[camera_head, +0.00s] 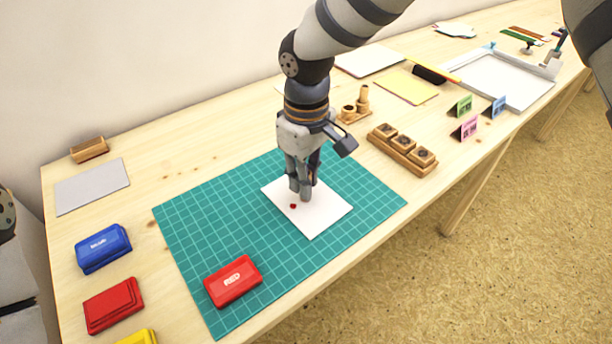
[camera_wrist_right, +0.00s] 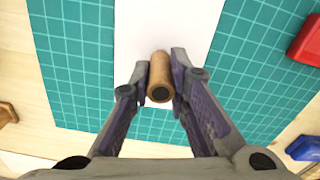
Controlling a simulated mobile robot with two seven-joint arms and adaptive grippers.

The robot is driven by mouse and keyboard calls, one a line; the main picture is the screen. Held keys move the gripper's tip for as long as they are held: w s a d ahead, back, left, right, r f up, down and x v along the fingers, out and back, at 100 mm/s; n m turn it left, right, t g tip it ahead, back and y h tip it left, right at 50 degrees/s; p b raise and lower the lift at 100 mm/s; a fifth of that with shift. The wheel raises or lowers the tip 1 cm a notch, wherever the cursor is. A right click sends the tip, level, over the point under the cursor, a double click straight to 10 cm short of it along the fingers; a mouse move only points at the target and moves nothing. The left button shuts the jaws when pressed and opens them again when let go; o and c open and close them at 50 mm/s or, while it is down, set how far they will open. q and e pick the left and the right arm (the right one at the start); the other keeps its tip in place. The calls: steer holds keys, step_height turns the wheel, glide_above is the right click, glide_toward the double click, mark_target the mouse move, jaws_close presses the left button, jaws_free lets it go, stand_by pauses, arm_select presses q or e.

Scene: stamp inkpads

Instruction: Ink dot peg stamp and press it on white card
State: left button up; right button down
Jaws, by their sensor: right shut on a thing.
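My right gripper (camera_head: 300,193) is low over the white card (camera_head: 325,210), which lies on the green cutting mat (camera_head: 185,240). In the right wrist view, its fingers (camera_wrist_right: 162,80) are shut on a wooden dot peg stamp (camera_wrist_right: 159,68), seen from its end. The fingers mostly hide the stamp in the head view, and I cannot tell whether it touches the card. A red dot (camera_head: 293,206) shows on the card beside the fingertips. My left gripper is not seen.
A blue inkpad (camera_head: 103,248) and a yellow one (camera_head: 138,337) are at the left. A grey sheet (camera_head: 92,187) lies behind them. A wooden stamp rack (camera_head: 402,149), peg holder (camera_head: 355,108) and small folded cards (camera_head: 466,128) stand right of the mat.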

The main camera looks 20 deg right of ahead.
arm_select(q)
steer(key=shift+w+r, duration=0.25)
arm_select(e)
steer(key=shift+r, duration=0.6)
steer(key=shift+r+p, duration=0.9)
steer(key=shift+r, duration=1.9)
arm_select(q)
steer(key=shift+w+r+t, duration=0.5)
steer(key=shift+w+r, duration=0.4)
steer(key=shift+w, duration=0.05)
arm_select(e)
steer(key=shift+a+f, duration=0.1)
